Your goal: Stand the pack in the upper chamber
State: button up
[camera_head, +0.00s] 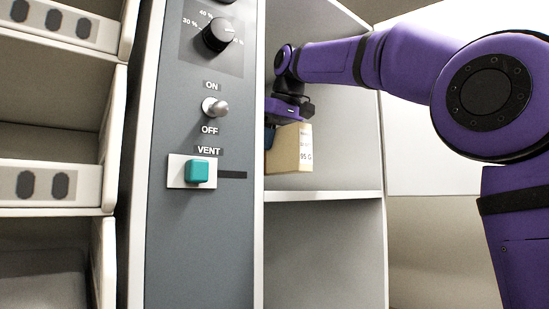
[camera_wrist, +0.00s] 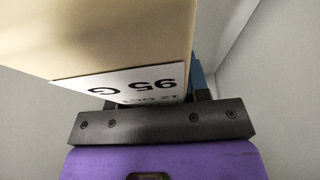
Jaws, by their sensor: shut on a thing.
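The pack (camera_head: 290,152) is a tan box with a white label reading "95 G". It is inside the upper chamber (camera_head: 335,150), close to the chamber's left side and just above the shelf (camera_head: 330,195). I cannot tell whether its base touches the shelf. My gripper (camera_head: 272,128) reaches in from the right and is shut on the pack. In the wrist view the pack (camera_wrist: 110,35) fills the upper left, with its label (camera_wrist: 135,85) upside down. The dark gripper body lies below it, and a blue part (camera_wrist: 200,75) shows behind it. The fingertips are mostly hidden.
A grey control panel (camera_head: 220,265) with a knob (camera_head: 216,35), an ON/OFF toggle (camera_head: 215,107) and a teal VENT button (camera_head: 197,170) stands left of the chamber. The lower chamber (camera_head: 325,250) looks empty. Shelved bins (camera_head: 50,180) stand at far left. The upper chamber's right part is clear.

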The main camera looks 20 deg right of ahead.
aim_at(275, 157)
jog(key=shift+w, duration=0.2)
jog(key=shift+f, duration=1.75)
jog(key=shift+f, duration=0.15)
jog(key=o, duration=1.1)
jog(key=shift+o, duration=0.2)
jog(key=v, duration=1.2)
jog(key=shift+s, duration=0.1)
